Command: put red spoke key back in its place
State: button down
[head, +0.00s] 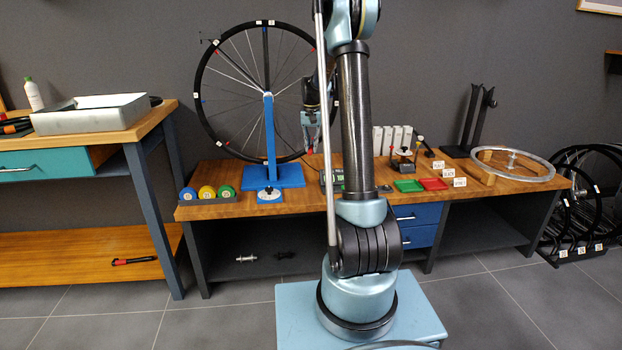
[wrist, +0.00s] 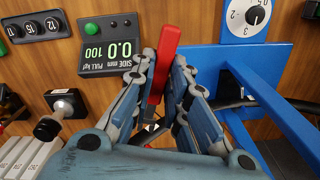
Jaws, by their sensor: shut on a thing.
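The red spoke key (wrist: 165,58) is a long, slim red bar in the wrist view, clamped between the fingers of my gripper (wrist: 160,88). Its upper end sticks out past the fingertips, and its lower part is hidden between the fingers. In the head view, my gripper (head: 311,138) points down above the bench beside the wheel, with a bit of red (head: 310,151) at its tips. I cannot tell which spot on the bench is the key's place.
The wheel (head: 200,88) stands in a blue truing stand (head: 269,140) left of my gripper. A display unit (wrist: 110,48) lies below, near a white dial (wrist: 250,20). White boxes (head: 388,140) stand at the back. A rack (head: 208,198) of coloured discs sits at the bench's left end.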

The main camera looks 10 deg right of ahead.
aim_at(313, 197)
jog(key=shift+a, duration=0.1)
jog(key=shift+s+f+n, duration=0.55)
jog(key=shift+s+f, duration=0.45)
jog(key=shift+f, duration=2.25)
jog(key=shift+s+f+n, duration=0.6)
jog(key=shift+s+f, duration=0.45)
jog(key=shift+f, duration=2.15)
jog(key=shift+s+f+n, duration=0.55)
jog(key=shift+s+f, duration=0.45)
jog(key=shift+f, duration=2.25)
jog(key=c, duration=1.5)
grip_release()
jog(key=shift+r, duration=0.1)
